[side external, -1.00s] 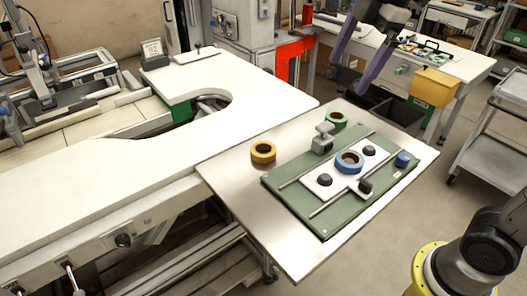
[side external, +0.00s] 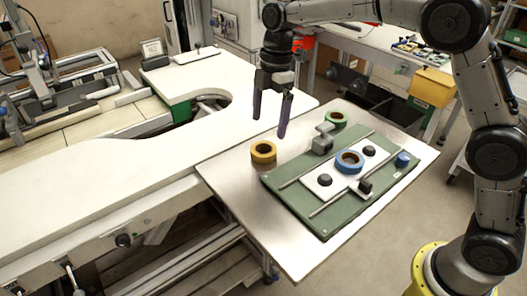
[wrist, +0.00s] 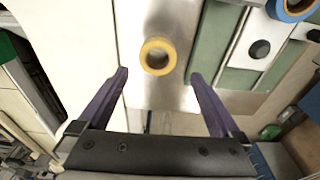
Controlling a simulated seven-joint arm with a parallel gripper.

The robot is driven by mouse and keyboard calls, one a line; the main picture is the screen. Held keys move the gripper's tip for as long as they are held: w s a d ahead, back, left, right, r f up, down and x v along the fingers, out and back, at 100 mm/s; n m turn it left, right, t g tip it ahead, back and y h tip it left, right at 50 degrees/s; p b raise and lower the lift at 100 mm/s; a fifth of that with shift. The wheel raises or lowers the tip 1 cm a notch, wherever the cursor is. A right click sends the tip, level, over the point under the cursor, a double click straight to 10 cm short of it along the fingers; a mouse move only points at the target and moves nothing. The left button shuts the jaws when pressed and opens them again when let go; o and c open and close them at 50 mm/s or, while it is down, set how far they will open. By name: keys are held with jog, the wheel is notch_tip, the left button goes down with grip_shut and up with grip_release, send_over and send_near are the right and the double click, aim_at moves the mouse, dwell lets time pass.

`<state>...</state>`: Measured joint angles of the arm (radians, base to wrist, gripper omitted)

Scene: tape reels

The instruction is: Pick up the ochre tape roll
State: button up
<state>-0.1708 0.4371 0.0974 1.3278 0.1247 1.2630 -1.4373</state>
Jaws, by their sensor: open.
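The ochre tape roll (side external: 263,152) lies flat on the bare metal table top, left of the green fixture board. My gripper (side external: 269,128) is open and empty, pointing down above the roll, with a gap between its purple fingers and the roll. In the wrist view, the ochre tape roll (wrist: 158,56) appears ahead of and between the two spread fingers of my gripper (wrist: 160,76). Nothing covers the roll in either view.
A large white table (side external: 150,110) adjoins on the left. Bare metal surrounds the ochre roll.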

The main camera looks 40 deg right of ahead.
aim_at(264, 144)
jog(key=shift+w+a+f, duration=0.1)
jog(key=shift+a+f, duration=0.1)
jog(key=shift+f, duration=1.1)
jog(key=shift+w+a+f, duration=0.1)
jog(key=shift+a+f, duration=0.05)
jog(key=shift+f, duration=1.15)
jog(key=shift+a+f, duration=0.2)
jog(key=shift+f, duration=1.1)
jog(key=c, duration=1.2)
jog(key=shift+r, duration=0.15)
